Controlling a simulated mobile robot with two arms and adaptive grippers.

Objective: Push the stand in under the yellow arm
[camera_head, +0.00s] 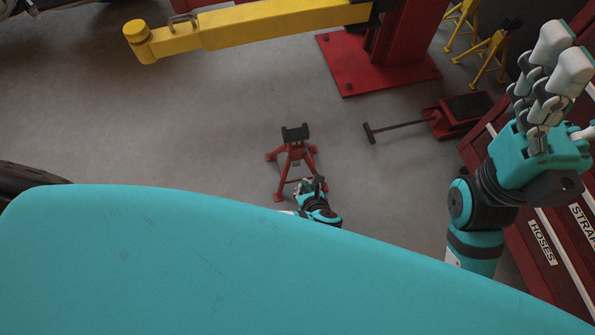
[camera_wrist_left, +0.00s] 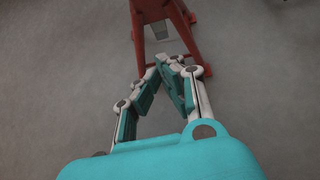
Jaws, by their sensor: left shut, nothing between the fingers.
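The stand is a red jack stand (camera_head: 294,152) with a dark saddle on top, upright on the grey floor. The yellow arm (camera_head: 250,24) reaches across the top of the head view, beyond the stand; the stand is on the near side of it, not beneath it. My left gripper (camera_head: 313,184) is low at the stand's near side. In the left wrist view its closed, empty fingertips (camera_wrist_left: 172,62) are at the lower bar of the stand (camera_wrist_left: 160,12); whether they touch cannot be told. My right gripper (camera_head: 552,78) is raised at the right, away from the stand.
A red lift post base (camera_head: 385,75) stands beyond, at the right. A red floor jack (camera_head: 455,115) with a long handle lies right of the stand. Yellow stands (camera_head: 485,50) are at upper right, a red cabinet (camera_head: 540,240) at lower right. Floor between stand and yellow arm is clear.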

